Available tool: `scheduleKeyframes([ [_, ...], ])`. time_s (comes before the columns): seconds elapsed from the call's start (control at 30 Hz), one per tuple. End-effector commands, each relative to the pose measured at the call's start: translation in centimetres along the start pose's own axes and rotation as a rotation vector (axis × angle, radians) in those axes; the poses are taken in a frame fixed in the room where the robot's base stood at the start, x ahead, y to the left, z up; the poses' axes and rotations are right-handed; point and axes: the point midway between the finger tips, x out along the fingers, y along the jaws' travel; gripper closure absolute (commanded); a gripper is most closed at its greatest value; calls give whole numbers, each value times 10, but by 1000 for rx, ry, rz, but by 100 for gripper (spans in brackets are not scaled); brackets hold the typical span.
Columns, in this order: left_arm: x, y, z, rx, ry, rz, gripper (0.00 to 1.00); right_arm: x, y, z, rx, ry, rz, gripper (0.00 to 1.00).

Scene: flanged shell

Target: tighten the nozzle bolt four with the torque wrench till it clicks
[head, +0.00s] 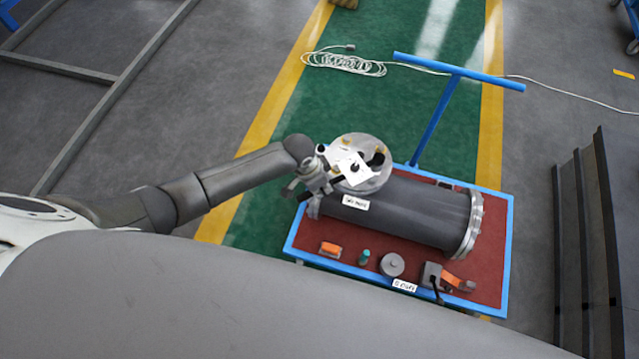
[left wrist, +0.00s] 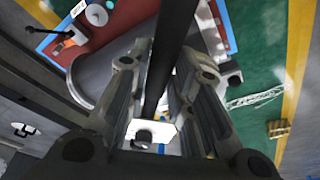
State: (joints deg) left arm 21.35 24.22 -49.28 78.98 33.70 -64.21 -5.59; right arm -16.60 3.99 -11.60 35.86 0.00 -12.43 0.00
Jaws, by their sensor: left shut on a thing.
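The shell's nozzle flange (head: 384,181) is a silver disc at the left end of the dark grey shell (head: 415,212), with small brass-coloured bolts near its rim. I cannot tell which is bolt four. My left gripper (head: 320,180) is at the left side of the flange. In the left wrist view its fingers (left wrist: 165,68) are shut on a long black bar, which looks like the torque wrench (left wrist: 176,35). The wrench's working end is hidden or too small to tell whether it touches a bolt. A white plate (head: 348,164) partly covers the flange. My right gripper is not in view.
The shell lies on a blue-framed cart (head: 508,255) with a red top. Along its front edge are an orange tool (head: 330,249), a small green item (head: 364,257), a grey round part (head: 392,264) and an orange-and-black tool (head: 458,283). A blue push handle (head: 435,120) stands behind.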

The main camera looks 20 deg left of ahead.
Motion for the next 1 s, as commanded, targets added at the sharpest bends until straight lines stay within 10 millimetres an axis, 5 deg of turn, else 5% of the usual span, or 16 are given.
scheduleKeyframes([
  [0.3,20,0,3,-1,6,1,100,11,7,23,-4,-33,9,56],
  [0.67,52,0,10,1,7,1,100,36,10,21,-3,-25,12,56],
  [1.0,49,0,10,0,7,1,100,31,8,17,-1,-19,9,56],
])
